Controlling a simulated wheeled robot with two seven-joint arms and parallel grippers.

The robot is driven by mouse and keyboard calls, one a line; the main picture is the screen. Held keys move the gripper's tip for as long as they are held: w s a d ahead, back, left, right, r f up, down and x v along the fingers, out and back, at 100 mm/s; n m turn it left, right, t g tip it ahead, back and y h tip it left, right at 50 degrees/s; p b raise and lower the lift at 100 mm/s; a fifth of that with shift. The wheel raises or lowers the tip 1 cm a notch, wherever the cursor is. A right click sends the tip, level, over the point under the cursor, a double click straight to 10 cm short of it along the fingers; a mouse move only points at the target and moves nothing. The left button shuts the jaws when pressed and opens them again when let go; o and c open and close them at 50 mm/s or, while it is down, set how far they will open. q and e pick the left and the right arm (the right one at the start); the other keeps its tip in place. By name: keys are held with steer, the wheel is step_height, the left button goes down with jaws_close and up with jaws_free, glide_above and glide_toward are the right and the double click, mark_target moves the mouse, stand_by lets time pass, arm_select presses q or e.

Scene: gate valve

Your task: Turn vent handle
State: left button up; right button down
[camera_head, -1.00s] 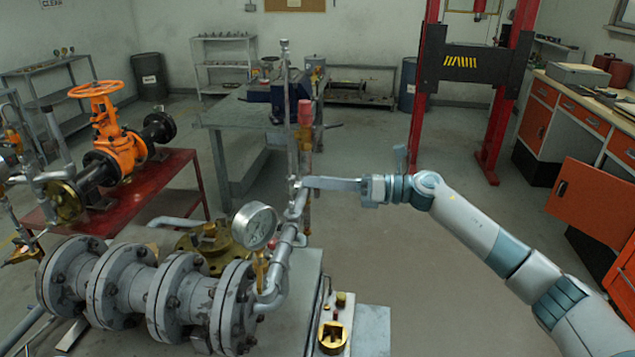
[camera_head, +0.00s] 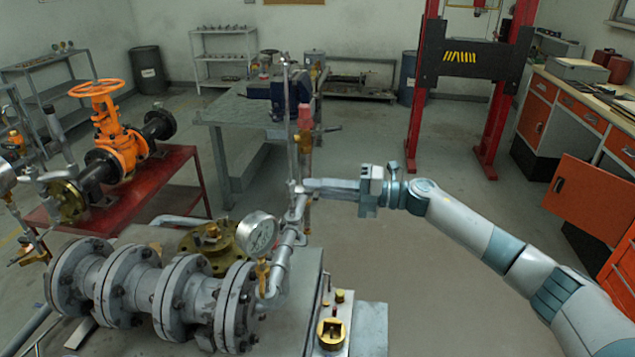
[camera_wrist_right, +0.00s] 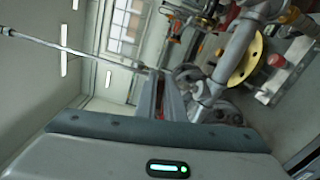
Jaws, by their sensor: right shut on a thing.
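My right gripper (camera_head: 308,186) reaches in from the right in the head view, its fingers level and pointing left. It is shut at the upright grey vent fitting (camera_head: 291,130), just above the bent grey pipe (camera_head: 285,247). The vent handle is hidden between or behind the fingers, so I cannot tell its angle. In the right wrist view the fingers (camera_wrist_right: 168,98) lie close together against the fitting, with a long thin rod (camera_wrist_right: 85,55) running off to the left. My left gripper is not in view.
A pressure gauge (camera_head: 257,233) stands just left of the pipe, above a grey flanged pipe (camera_head: 150,295). A red and brass upright part (camera_head: 305,122) stands close to the fingers. An orange valve (camera_head: 116,140) is at left.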

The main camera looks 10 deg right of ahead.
steer(key=shift+w+m+p, duration=0.1)
steer(key=shift+m+p, duration=0.35)
steer(key=shift+m, duration=0.65)
steer(key=c, duration=1.9)
jaws_free()
steer(key=shift+d+f, duration=0.1)
steer(key=shift+o, duration=0.2)
steer(key=b+v, duration=0.7)
steer(key=v, duration=1)
steer(key=shift+d, duration=0.2)
